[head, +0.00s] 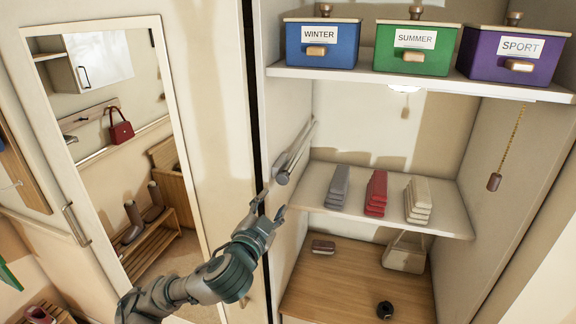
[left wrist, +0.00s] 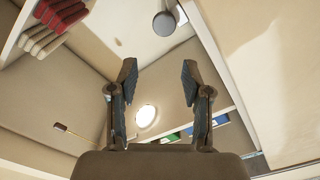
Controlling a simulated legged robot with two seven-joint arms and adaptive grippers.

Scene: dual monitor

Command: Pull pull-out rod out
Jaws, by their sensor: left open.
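The pull-out rod (head: 297,152) is a grey metal bar on the left inner wall of the open wardrobe, above the middle shelf. Its rounded front end points toward me. In the left wrist view the rod's end (left wrist: 164,24) shows as a grey disc beyond the fingertips, near the top edge. My left gripper (head: 270,203) is open and empty, just below and in front of the rod's end in the head view, apart from it. Its two spread fingers also show in the left wrist view (left wrist: 159,68). My right gripper is in neither view.
The middle shelf (head: 327,204) holds grey, red and cream folded stacks. Blue, green and purple boxes stand on the top shelf (head: 420,84). A pull chain with a brown handle (head: 494,182) hangs at right. A mirrored door (head: 208,120) stands left of the opening.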

